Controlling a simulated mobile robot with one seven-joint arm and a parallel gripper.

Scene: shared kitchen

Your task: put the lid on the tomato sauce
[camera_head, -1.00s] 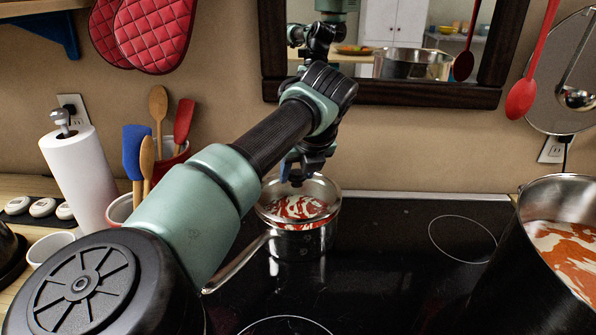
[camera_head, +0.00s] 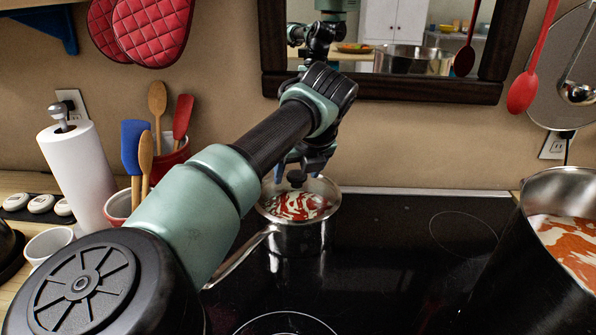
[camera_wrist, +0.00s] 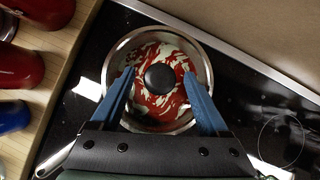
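The tomato sauce, red with pale swirls, is in a steel saucepan (camera_head: 305,238) on the black stove. A see-through lid with a steel rim and a black knob (camera_head: 297,178) appears to lie over it, about centred. The knob also shows in the wrist view (camera_wrist: 159,77), above the middle of the pan (camera_wrist: 112,60). My gripper (camera_head: 299,170) is just above the lid. In the wrist view its blue fingers (camera_wrist: 158,76) are spread on either side of the knob with gaps, so it is open and empty. The exact seating of the lid rim is hard to tell.
A tall pot (camera_head: 510,255) with similar red and pale food stands at the right. The saucepan handle (camera_head: 237,260) points to the front left. Utensil holders and a paper towel roll (camera_head: 75,170) stand at the left. The stove between the pans is clear.

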